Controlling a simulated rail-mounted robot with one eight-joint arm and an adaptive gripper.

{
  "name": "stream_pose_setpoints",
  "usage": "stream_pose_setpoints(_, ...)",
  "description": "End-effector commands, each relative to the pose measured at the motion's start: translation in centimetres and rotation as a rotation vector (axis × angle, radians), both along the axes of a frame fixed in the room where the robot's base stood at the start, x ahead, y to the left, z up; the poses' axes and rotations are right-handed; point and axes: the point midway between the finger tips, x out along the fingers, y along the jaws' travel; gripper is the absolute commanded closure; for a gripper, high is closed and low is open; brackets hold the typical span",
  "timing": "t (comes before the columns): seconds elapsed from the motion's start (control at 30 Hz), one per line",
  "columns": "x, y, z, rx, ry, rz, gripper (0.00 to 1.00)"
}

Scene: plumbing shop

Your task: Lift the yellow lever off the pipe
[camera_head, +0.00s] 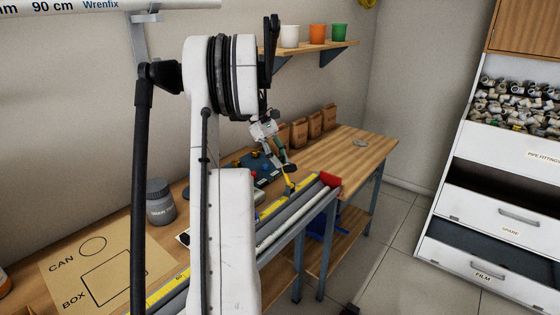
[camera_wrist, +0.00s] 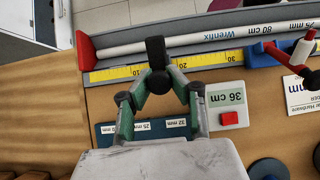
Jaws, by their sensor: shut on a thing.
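My gripper (camera_head: 284,166) reaches down over the far end of the measuring trough in the head view. A small yellow piece, seemingly the yellow lever (camera_head: 289,189), shows just below the fingertips. In the wrist view my gripper (camera_wrist: 158,84) is closed around a dark, rounded piece, seen nearly end-on. The yellow of the lever cannot be told apart there. The pale pipe (camera_wrist: 185,42) lies lengthwise in the trough, beyond the fingertips. Whether the lever touches the pipe is hidden.
The trough has a red end stop (camera_wrist: 86,50) and a yellow ruler (camera_wrist: 112,73). A red-and-blue clamp (camera_wrist: 303,50) stands at the right in the wrist view. The wooden bench (camera_head: 350,150) is mostly clear at far right.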

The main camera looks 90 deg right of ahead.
Motion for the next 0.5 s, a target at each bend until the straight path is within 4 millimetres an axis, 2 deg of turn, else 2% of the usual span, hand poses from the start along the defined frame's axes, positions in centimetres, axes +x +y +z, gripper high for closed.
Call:
stream_pose_setpoints(0.23, -0.05, 0.05, -0.06, 0.001, -0.001, -0.001, 1.00)
stream_pose_setpoints(0.27, -0.05, 0.06, -0.07, 0.001, -0.001, -0.001, 0.84)
stream_pose_setpoints(0.3, -0.04, 0.07, -0.07, 0.001, -0.001, -0.001, 0.79)
stream_pose_setpoints(0.43, -0.04, 0.04, -0.06, 0.000, -0.001, -0.001, 0.62)
stream_pose_setpoints(0.5, -0.03, 0.04, -0.05, 0.000, -0.001, -0.001, 0.60)
